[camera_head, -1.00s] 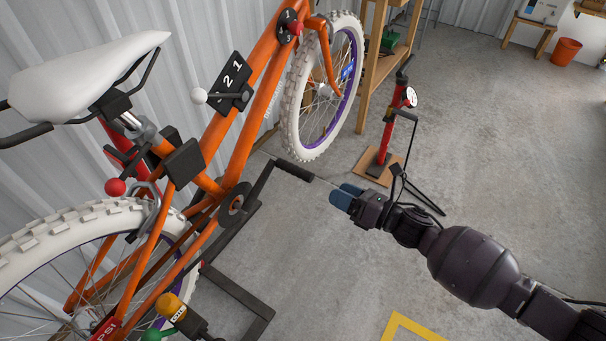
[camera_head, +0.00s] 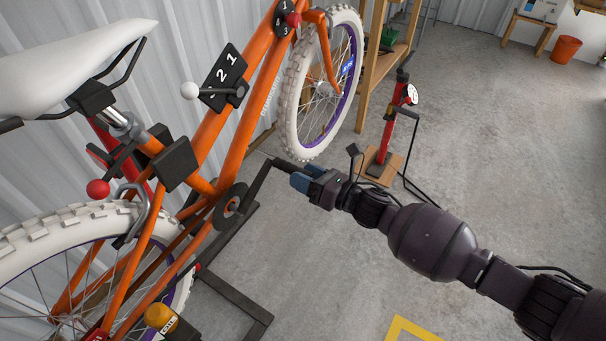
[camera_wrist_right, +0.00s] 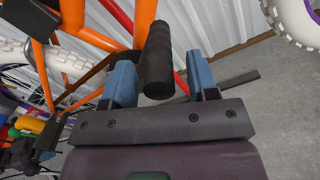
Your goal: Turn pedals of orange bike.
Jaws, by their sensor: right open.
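The orange bike (camera_head: 237,120) stands at the left with a white seat and white tyres. Its black crank arm (camera_head: 258,184) runs from the chainring hub (camera_head: 231,201) up to a black cylindrical pedal (camera_head: 284,163). My right gripper (camera_head: 302,178) is at this pedal, its blue fingers apart. In the right wrist view the pedal (camera_wrist_right: 157,62) lies between the two open fingers, nearer the left one; a gap shows on the right side. I cannot tell whether the left finger touches it. My left gripper is not in view.
A black floor frame (camera_head: 235,297) lies under the bike. A red floor pump (camera_head: 388,135) on a wooden base stands beyond my right arm. A wooden shelf (camera_head: 374,60) and an orange bucket (camera_head: 566,50) are farther back. The concrete floor at the right is clear.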

